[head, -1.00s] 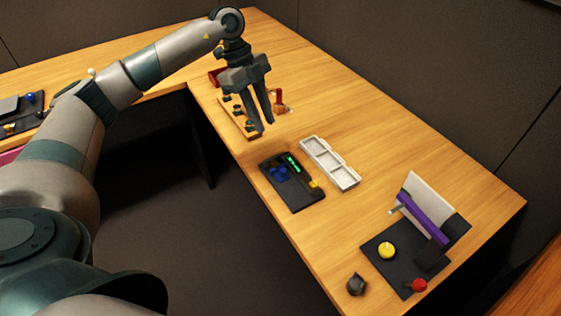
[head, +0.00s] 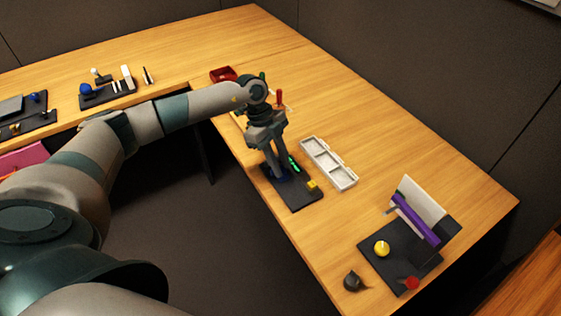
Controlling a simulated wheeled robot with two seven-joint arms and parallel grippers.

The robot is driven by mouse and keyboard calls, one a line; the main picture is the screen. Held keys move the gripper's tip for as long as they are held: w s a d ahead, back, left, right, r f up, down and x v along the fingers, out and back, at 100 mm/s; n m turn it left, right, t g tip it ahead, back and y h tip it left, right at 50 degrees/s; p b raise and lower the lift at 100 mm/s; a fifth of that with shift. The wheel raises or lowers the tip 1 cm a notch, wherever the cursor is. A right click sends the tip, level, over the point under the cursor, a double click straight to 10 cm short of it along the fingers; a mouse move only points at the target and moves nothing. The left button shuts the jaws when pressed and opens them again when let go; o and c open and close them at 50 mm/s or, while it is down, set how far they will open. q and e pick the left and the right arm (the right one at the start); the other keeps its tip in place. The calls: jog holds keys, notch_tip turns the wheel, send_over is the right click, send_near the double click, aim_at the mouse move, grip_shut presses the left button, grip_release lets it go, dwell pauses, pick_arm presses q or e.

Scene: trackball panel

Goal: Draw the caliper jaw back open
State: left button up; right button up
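A dark board (head: 305,199) lies near the desk's front edge, with blue parts (head: 276,178), a green strip (head: 295,164) and a small yellow block (head: 312,185) on it. I cannot tell for sure which part is the caliper jaw. My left gripper (head: 281,175) points down over the board's far half, its fingertips at the blue parts and partly covering them. The fingers look close together; whether they touch or grip a blue part is not clear. My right gripper is out of view.
A white compartment tray (head: 329,163) lies just right of the board. Nearer is a black board (head: 378,262) with a yellow knob (head: 382,249), a purple bar (head: 416,220) and a red part (head: 411,283). A red bin (head: 222,74) stands behind my arm. The right desk area is clear.

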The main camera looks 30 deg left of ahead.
pick_arm(q)
jog(key=shift+f, duration=0.15)
grip_shut()
jog(key=shift+s+d+p, duration=0.5)
jog(key=shift+d+p, duration=0.15)
jog(key=shift+d, duration=0.2)
grip_release()
jog(key=shift+d, duration=0.15)
